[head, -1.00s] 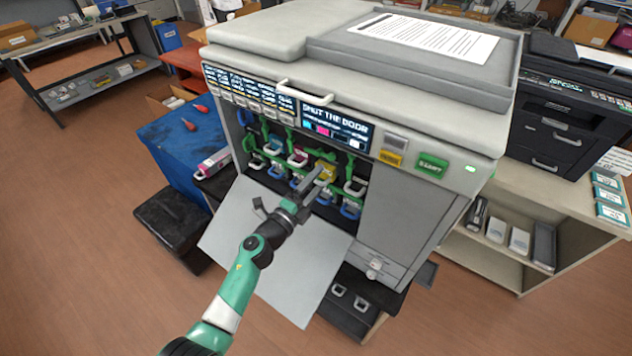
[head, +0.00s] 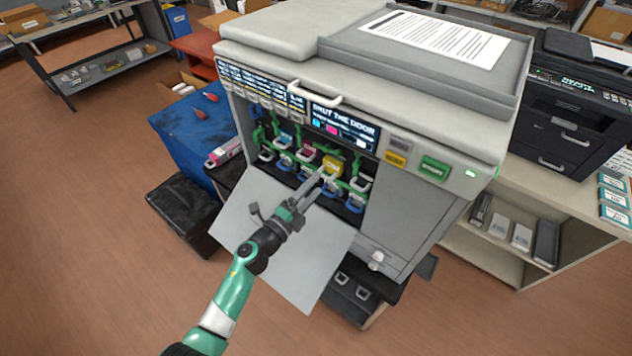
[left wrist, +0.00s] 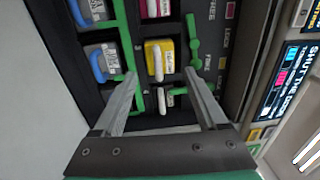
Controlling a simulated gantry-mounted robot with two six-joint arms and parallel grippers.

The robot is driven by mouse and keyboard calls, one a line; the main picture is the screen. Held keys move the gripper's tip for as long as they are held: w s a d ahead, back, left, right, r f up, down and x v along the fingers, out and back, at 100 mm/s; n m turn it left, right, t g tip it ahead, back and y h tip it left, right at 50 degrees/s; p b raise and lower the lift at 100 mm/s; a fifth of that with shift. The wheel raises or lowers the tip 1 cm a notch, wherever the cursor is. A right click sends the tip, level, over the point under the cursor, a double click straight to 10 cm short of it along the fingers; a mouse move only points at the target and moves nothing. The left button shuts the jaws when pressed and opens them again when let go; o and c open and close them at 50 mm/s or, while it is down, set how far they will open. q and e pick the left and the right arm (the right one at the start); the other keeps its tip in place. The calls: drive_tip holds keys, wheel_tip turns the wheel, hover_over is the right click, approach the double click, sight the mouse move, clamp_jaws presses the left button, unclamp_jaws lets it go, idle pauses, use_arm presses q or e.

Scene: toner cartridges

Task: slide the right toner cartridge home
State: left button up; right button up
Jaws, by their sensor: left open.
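The yellow toner cartridge (head: 333,164) sits in its slot in the printer's open front bay, with its front end showing. It also shows in the left wrist view (left wrist: 158,60), with a pale handle on its face. My left gripper (head: 320,184) is in front of it and a little below. In the left wrist view its two fingers (left wrist: 164,88) are spread apart with nothing held between them, and the yellow cartridge lies beyond and between the tips. My right gripper is not in view.
The printer (head: 410,215) has its grey front door (head: 255,225) folded down under my arm. Green levers (left wrist: 193,40) stand beside the slots. The display (head: 344,128) reads "SHUT THE DOOR". A spare magenta cartridge (head: 224,153) lies near the blue-covered table (head: 190,140).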

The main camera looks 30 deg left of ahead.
use_arm(q)
drive_tip(key=shift+s+a+f+p, duration=0.15)
drive_tip(key=shift+s+p, duration=0.45)
drive_tip(key=shift+s, duration=0.6)
drive_tip(key=shift+c, duration=0.2)
